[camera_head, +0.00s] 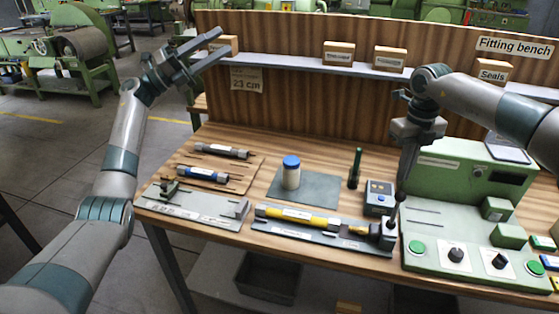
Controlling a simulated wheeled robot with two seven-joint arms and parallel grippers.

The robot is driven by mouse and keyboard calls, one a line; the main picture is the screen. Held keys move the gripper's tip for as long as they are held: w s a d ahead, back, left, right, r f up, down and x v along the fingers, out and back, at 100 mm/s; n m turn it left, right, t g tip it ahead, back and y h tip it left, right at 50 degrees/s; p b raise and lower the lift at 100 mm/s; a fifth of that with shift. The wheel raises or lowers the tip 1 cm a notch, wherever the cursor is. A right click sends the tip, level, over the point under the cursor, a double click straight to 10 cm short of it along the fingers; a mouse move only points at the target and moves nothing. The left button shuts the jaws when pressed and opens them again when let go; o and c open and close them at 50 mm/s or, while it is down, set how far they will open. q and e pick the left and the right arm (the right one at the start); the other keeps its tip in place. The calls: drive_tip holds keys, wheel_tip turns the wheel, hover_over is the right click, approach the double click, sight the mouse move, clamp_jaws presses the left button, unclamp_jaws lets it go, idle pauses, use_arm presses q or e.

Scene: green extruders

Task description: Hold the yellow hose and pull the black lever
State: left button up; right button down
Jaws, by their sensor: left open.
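The yellow hose (297,215) lies along a grey plate (318,236) at the bench's front edge. Its right end has a brass fitting (357,229) that meets a small dark fixture (383,233). A black lever (398,203) with a round knob stands up from that fixture. My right gripper (403,180) points down just above the knob. I cannot tell whether its fingers are closed or touch the lever. My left gripper (210,49) is open and empty, raised at the upper left near the shelf, far from the hose.
A green machine (450,240) with buttons and knobs stands right of the lever. Other hoses (208,175) lie at left. A shelf (310,65) with labelled blocks runs behind.

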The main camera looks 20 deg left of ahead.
use_arm(q)
drive_tip(key=d+f+m+g+y, duration=0.2)
drive_tip(key=d+f+m+g, duration=0.45)
drive_tip(key=d, duration=0.55)
drive_tip(key=m+g+y, duration=0.6)
drive_tip(key=m+y, duration=0.2)
drive_tip(key=m, duration=0.2)
hover_over(296, 214)
drive_tip(key=w+a, duration=0.3)
wheel_tip(296, 214, down, 19)
drive_tip(key=s+a+f+m+y, duration=0.2)
drive_tip(key=s+f+m+y, duration=0.1)
drive_tip(key=f, duration=0.4)
drive_tip(key=shift+f+g+y, duration=0.25)
drive_tip(key=shift+g+y, duration=0.2)
drive_tip(key=shift+y, duration=0.05)
drive_tip(key=shift+f, duration=0.1)
drive_tip(key=shift+x, duration=5.85)
clamp_jaws()
